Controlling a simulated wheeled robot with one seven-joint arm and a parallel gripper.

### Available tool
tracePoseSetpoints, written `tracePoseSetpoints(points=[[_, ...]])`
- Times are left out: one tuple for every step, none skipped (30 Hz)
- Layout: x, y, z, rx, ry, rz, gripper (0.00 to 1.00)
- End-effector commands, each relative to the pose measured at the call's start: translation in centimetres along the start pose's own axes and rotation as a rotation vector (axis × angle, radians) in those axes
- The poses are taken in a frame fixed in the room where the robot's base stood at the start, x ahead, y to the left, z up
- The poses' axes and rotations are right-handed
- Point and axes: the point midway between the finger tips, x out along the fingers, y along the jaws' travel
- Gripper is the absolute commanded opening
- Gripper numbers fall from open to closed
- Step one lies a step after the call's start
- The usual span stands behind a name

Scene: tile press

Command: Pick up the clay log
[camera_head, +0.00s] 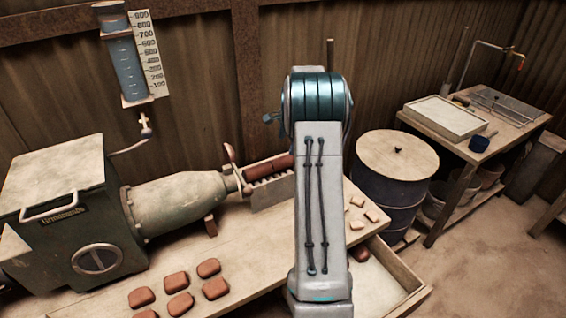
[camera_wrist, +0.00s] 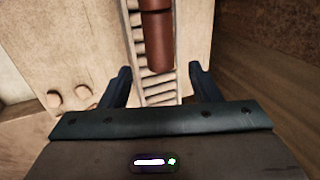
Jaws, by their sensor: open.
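The clay log (camera_head: 268,168) is a reddish-brown cylinder lying in a roller trough (camera_head: 272,190) at the mouth of the extruder. In the wrist view the log (camera_wrist: 158,45) runs from the top edge down to between my fingertips, over the pale rollers (camera_wrist: 160,93). A dark line or gap crosses it near the top of that view. My gripper (camera_wrist: 160,73) is open, with one dark finger on each side of the log's near end, apart from it. In the head view my arm hides the gripper and the trough's right end.
The grey-green extruder (camera_head: 175,200) stands at the left on the wooden table (camera_head: 240,255). Several reddish clay pieces (camera_head: 178,304) lie in front of it. Pale pieces (camera_head: 372,214) lie right of my arm, above an open drawer (camera_head: 412,284). A blue barrel (camera_head: 385,200) stands behind right.

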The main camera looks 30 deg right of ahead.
Motion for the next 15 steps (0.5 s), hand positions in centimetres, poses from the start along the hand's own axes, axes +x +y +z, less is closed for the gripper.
tracePoseSetpoints(points=[[1.1,0.1,0.1,0.000,-0.003,0.004,0.56],[1.7,0.1,0.1,-0.001,-0.003,0.005,0.56],[2.5,0.1,0.1,-0.001,-0.003,0.005,0.56],[3.0,0.1,0.1,-0.001,-0.003,0.004,0.56],[3.6,0.1,0.1,-0.001,-0.003,0.005,0.56],[4.2,0.1,0.1,-0.001,-0.002,0.003,0.56],[4.6,0.1,0.0,-0.001,-0.002,0.003,0.56],[5.0,0.1,0.0,-0.001,-0.002,0.003,0.56],[5.3,0.1,0.1,-0.001,-0.001,0.003,0.56],[5.5,0.1,0.1,-0.002,-0.001,0.002,0.56],[5.8,0.1,0.1,-0.002,-0.001,0.002,0.56],[6.0,0.1,0.1,-0.002,-0.001,0.002,0.56],[6.1,0.1,0.1,-0.002,-0.001,0.001,0.56],[6.2,0.1,0.1,-0.002,-0.001,0.001,0.56],[6.4,0.1,0.1,-0.002,-0.001,0.002,0.56]])
